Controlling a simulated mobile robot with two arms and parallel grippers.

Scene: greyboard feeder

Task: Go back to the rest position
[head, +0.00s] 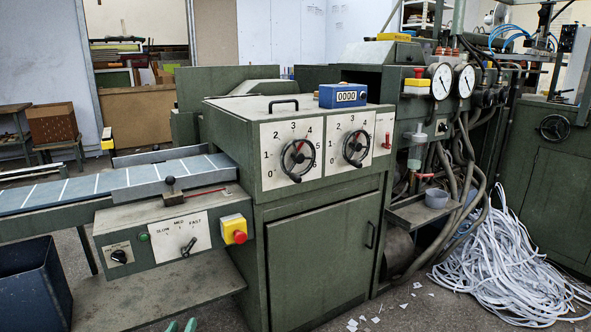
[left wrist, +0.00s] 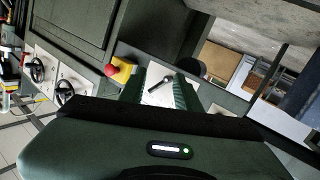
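My left gripper (head: 181,325) shows only as two green fingertips at the bottom edge of the head view, below the feeder's speed panel (head: 170,240). In the left wrist view the left gripper (left wrist: 160,85) has its two green fingers apart, with nothing between them. The speed panel's dark lever (left wrist: 161,86) appears behind the gap, apart from the fingers. My right gripper is in neither view.
The green feeder cabinet (head: 318,260) stands ahead with two handwheels. A yellow box with a red button (head: 235,230) juts beside the speed panel. A dark bin (head: 35,285) is at lower left. White paper strips (head: 510,265) pile on the floor at right.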

